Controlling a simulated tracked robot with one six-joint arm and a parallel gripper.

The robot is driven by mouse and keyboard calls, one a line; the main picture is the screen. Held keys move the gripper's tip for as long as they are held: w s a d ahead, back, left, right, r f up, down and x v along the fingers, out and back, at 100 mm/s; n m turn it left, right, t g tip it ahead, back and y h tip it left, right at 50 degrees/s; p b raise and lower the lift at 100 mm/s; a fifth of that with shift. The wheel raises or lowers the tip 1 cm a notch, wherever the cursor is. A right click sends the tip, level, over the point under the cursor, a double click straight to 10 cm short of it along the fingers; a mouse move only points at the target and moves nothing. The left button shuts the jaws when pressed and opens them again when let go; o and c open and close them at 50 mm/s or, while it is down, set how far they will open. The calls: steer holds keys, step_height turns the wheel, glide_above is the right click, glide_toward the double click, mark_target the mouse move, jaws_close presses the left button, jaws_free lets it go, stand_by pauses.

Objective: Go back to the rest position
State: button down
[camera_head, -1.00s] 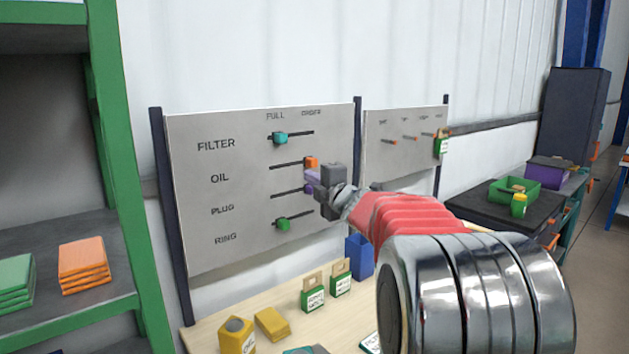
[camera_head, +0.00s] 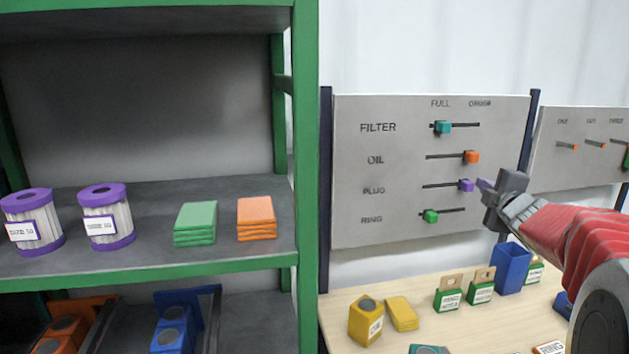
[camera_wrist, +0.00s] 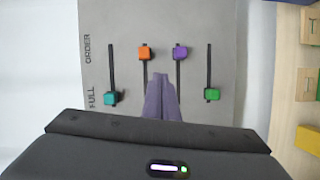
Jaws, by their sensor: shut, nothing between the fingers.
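My gripper (camera_head: 485,184) is shut and empty in front of the grey slider board (camera_head: 350,225), at its right side in the head view. The closed purple-grey fingers (camera_wrist: 161,92) point at the board in the wrist view, between the orange and purple slider columns. The purple PLUG slider (camera_head: 466,185) and orange OIL slider (camera_head: 472,157) are toward the ORDER end. The teal FILTER slider (camera_head: 443,127) and green RING slider (camera_head: 430,216) are toward FULL. The fingertips look close to the purple slider, but I cannot tell the exact gap.
A green-framed shelf (camera_head: 304,150) on the left holds purple-capped filters (camera_head: 106,216) and green and orange stacks. Below the board, a wooden table (camera_head: 345,308) carries yellow blocks, green-white tagged items and a blue bin (camera_head: 512,268). A second board (camera_head: 560,180) stands at right.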

steer(key=s+d+f+m+g+h, duration=0.2)
steer(key=s+d+f+m+g, duration=0.15)
steer(key=f, duration=0.25)
steer(key=s+a+f+m+g, duration=0.55)
steer(key=s+f+m, duration=0.35)
steer(key=s, duration=0.3)
steer(key=s+a+f+m+g+y, duration=0.1)
steer(key=s+a+f+y, duration=0.1)
steer(key=s+a, duration=1)
steer(key=s+a+f+m+g+y, duration=0.1)
steer(key=s+a+f+y, duration=0.1)
steer(key=s+a, duration=1)
steer(key=shift+s+a+f+y, duration=0.3)
steer(key=shift+a+y, duration=0.2)
steer(key=shift+a, duration=0.95)
